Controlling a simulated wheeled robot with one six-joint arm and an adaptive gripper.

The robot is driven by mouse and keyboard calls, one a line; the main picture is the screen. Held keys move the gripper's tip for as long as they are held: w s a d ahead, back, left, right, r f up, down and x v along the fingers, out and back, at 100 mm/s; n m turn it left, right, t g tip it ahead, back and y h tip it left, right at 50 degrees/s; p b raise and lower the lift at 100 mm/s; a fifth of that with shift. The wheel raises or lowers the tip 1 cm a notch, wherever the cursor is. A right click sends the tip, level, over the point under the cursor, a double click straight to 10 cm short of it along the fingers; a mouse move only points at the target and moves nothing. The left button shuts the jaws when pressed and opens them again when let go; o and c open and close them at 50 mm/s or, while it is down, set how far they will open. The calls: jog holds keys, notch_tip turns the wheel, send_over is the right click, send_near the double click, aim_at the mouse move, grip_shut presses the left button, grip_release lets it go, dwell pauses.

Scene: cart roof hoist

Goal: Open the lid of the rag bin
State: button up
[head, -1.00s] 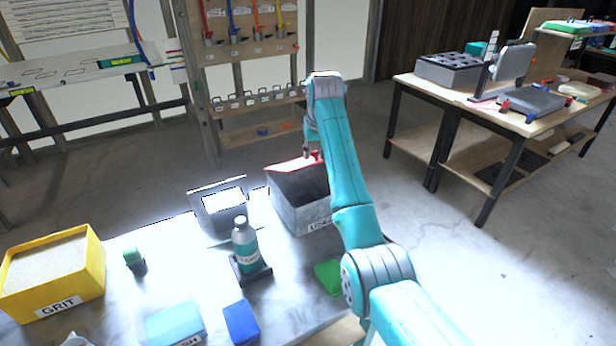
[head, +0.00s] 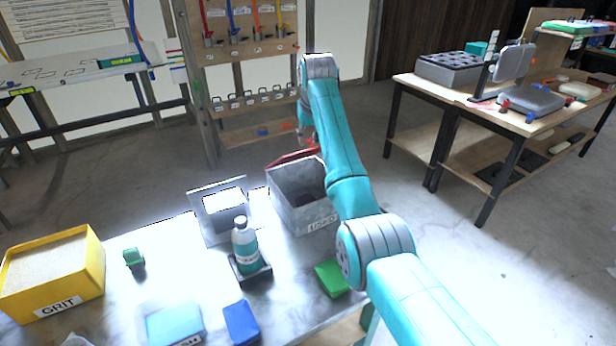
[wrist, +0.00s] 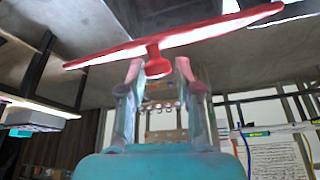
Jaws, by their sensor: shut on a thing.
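The rag bin (head: 288,207) is a grey metal box marked "USED", standing at the far right of the metal worktable. Its red lid (head: 292,157) is raised at the back edge, and the bin's mouth is uncovered in the head view. In the wrist view the lid (wrist: 205,37) shows as a thin red slab seen nearly edge-on, with a red knob below it. My gripper (wrist: 157,72) is shut on that knob, one finger on each side. In the head view my gripper (head: 308,140) is at the lid, partly hidden by my arm.
A grey stand (head: 207,226), a teal bottle (head: 244,245) in a dark holder, and a green block (head: 332,279) stand near the bin. A yellow GRIT box (head: 75,290) is at left. Another bench (head: 430,88) is at back right, with open floor between.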

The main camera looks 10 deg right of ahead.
jog(key=shift+a+r, duration=0.1)
jog(key=shift+a, duration=0.15)
jog(key=shift+o, duration=0.2)
jog(key=shift+w+a+r, duration=0.2)
jog(key=shift+w+r, duration=0.25)
jog(key=shift+w, duration=0.25)
jog(key=shift+w+a+r, duration=0.25)
jog(key=shift+w+r, duration=0.2)
jog(key=shift+w, duration=0.25)
jog(key=shift+w+a+r, duration=0.2)
jog(key=shift+w+r, duration=0.25)
jog(key=shift+w, duration=0.25)
jog(key=o, duration=0.5)
jog(key=shift+c, duration=0.2)
jog(key=shift+d, duration=0.1)
notch_tip(320, 180, up, 8)
